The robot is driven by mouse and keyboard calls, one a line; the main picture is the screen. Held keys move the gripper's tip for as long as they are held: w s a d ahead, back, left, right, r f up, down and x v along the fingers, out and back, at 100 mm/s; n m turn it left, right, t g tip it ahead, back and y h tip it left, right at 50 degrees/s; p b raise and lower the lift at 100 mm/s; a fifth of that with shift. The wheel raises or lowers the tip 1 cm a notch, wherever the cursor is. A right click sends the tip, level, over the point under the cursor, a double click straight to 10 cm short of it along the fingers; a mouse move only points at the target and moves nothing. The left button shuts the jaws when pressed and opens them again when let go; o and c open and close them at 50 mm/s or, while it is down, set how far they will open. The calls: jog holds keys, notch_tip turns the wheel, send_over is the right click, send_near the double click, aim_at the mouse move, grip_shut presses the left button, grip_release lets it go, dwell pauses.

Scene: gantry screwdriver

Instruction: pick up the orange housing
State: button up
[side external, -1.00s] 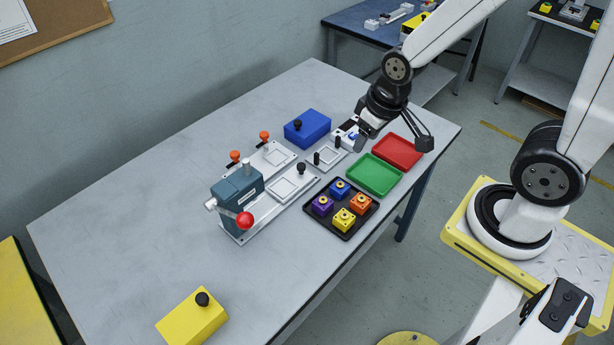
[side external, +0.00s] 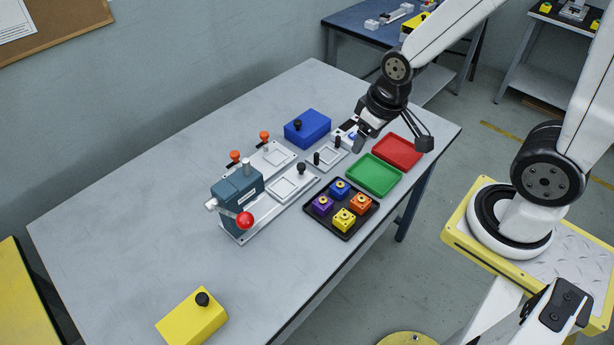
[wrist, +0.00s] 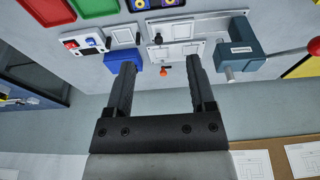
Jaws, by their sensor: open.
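The orange housing (side external: 361,204) is a small block with a round feature on top. It sits in the black tray (side external: 320,226), at the right corner of a group with blue (side external: 340,188), purple (side external: 322,205) and yellow (side external: 344,219) housings. My gripper (side external: 362,137) is open above the far part of the table, behind the green tray and well away from the orange housing. In the wrist view, my two fingers (wrist: 160,62) are spread with nothing between them. Only an edge of the black tray (wrist: 152,8) shows at the top there, and the orange housing cannot be made out.
A green tray (side external: 374,174) and a red tray (side external: 398,151) lie beyond the black tray. Left of it are metal fixture plates (side external: 288,186) and a teal press (side external: 237,197) with a red knob. A blue box (side external: 308,127) stands behind. The table's left part is largely clear.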

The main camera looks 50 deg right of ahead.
jog(key=m+g+y, duration=0.2)
jog(key=m+g, duration=0.1)
jog(key=m, duration=0.7)
send_over(364, 196)
notch_tip(364, 196, down, 10)
jog(key=d+f+m+y, duration=0.1)
jog(key=f+m, duration=0.1)
jog(key=f, duration=0.1)
jog(key=d+f+m, duration=0.1)
jog(key=f+m, duration=0.1)
jog(key=m, duration=0.1)
jog(key=d+f+m+y, duration=0.1)
jog(key=f+m, duration=0.2)
jog(key=shift+s+f+y, duration=0.1)
jog(key=shift+f+y, duration=0.2)
jog(key=shift+f, duration=0.05)
jog(key=shift+a+f, duration=0.1)
jog(key=shift+x, duration=1.15)
jog(key=shift+f, duration=0.1)
jog(key=shift+x, duration=2.5)
